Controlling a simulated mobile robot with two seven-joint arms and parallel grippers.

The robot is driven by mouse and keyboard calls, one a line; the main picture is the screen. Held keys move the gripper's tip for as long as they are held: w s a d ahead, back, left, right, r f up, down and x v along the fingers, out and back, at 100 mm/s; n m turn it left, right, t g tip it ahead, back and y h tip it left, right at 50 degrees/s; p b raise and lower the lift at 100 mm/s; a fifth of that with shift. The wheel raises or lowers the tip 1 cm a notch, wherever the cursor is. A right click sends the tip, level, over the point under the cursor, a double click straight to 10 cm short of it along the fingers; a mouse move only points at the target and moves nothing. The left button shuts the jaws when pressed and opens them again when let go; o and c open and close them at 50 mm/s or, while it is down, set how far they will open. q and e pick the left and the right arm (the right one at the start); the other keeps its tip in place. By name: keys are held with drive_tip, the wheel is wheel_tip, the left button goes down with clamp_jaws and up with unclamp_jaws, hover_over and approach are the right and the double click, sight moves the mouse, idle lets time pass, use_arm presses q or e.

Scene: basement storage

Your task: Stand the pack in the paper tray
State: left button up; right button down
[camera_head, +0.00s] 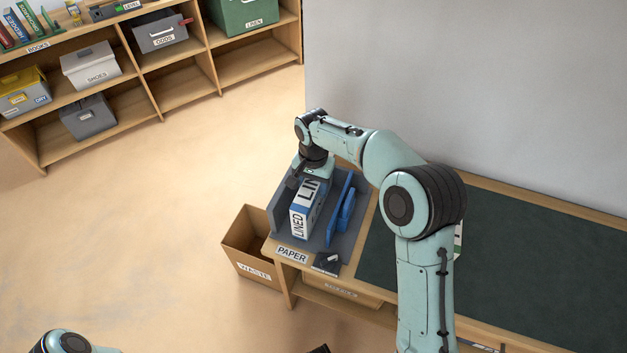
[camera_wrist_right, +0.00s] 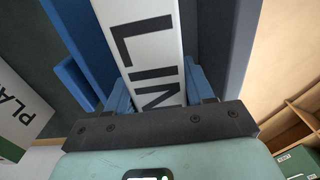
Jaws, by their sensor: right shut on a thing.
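The pack (camera_head: 300,222), white and blue and lettered LINED, is upright in the grey paper tray (camera_head: 277,216) at the left end of the desk. It is between the tray's left wall and a blue divider (camera_head: 338,218). My right gripper (camera_head: 311,178) is shut on its upper part from above. In the right wrist view the pack (camera_wrist_right: 147,45) runs between the fingers (camera_wrist_right: 160,92), with a blue divider (camera_wrist_right: 80,45) to its left. I cannot tell whether its base touches the tray floor. My left gripper is not in view.
A PAPER label (camera_head: 292,254) and a small dark item (camera_head: 327,263) are at the desk's front edge. A waste bin (camera_head: 250,245) stands left of the desk. A pack lettered PLA (camera_wrist_right: 22,112) is left in the wrist view. The dark desk mat (camera_head: 530,255) looks clear.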

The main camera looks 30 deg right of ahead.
drive_tip(key=shift+r, duration=0.1)
drive_tip(key=c, duration=0.8)
unclamp_jaws()
drive_tip(key=shift+f, duration=0.25)
drive_tip(key=o, duration=0.4)
wheel_tip(320, 180, up, 12)
drive_tip(key=shift+r+p, duration=0.25)
drive_tip(key=shift+p, duration=0.7)
drive_tip(key=shift+s+f, duration=0.1)
